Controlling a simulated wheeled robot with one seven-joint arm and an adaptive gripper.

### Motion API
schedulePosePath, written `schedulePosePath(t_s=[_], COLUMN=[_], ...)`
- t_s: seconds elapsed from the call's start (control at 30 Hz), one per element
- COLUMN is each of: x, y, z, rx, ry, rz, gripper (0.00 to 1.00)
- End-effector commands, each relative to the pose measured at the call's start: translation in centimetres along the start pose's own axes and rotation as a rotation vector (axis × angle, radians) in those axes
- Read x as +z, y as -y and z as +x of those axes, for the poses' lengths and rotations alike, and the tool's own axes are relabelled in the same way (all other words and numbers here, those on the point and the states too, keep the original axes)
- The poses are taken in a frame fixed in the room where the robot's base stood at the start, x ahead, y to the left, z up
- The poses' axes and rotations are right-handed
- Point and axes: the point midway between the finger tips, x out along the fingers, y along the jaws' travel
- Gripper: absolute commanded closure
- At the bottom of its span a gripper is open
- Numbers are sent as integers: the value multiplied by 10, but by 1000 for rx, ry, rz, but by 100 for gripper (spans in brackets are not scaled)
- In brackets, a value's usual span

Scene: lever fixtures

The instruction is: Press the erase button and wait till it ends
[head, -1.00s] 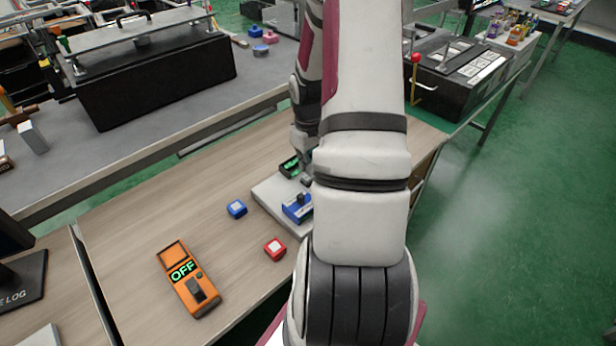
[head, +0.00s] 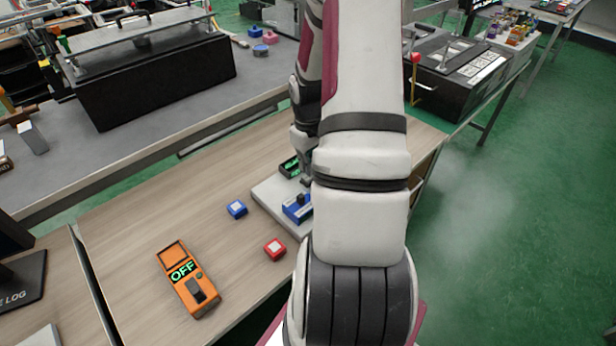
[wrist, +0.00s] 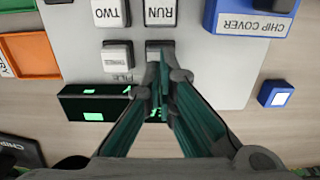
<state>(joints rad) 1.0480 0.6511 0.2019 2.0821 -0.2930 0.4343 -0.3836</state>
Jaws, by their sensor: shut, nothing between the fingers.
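I cannot read an erase label. A light button (wrist: 117,55) lies left of my fingertips. My gripper (wrist: 158,78) is shut and empty, its tips at a dark-edged button (wrist: 160,46) below the RUN label. The tips partly cover this button, so contact and its label cannot be told. A black display box (wrist: 90,103) with green marks is partly behind the fingers. In the head view my arm hides much of the panel (head: 270,198).
A blue CHIP COVER block (wrist: 252,18) sits on the panel. A small blue block (head: 237,209), a red block (head: 275,249) and an orange device (head: 188,279) reading OFF stand on the wooden table (head: 130,225). An orange tray (wrist: 30,55) is left in the wrist view.

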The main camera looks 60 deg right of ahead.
Motion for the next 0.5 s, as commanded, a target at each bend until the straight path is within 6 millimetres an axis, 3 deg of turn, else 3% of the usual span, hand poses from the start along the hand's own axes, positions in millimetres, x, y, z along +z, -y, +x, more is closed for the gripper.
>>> schedulePosePath(t_s=[0.5], x=[0], y=[0], z=[10], rx=[-1], ry=[1], rz=[0], gripper=[100])
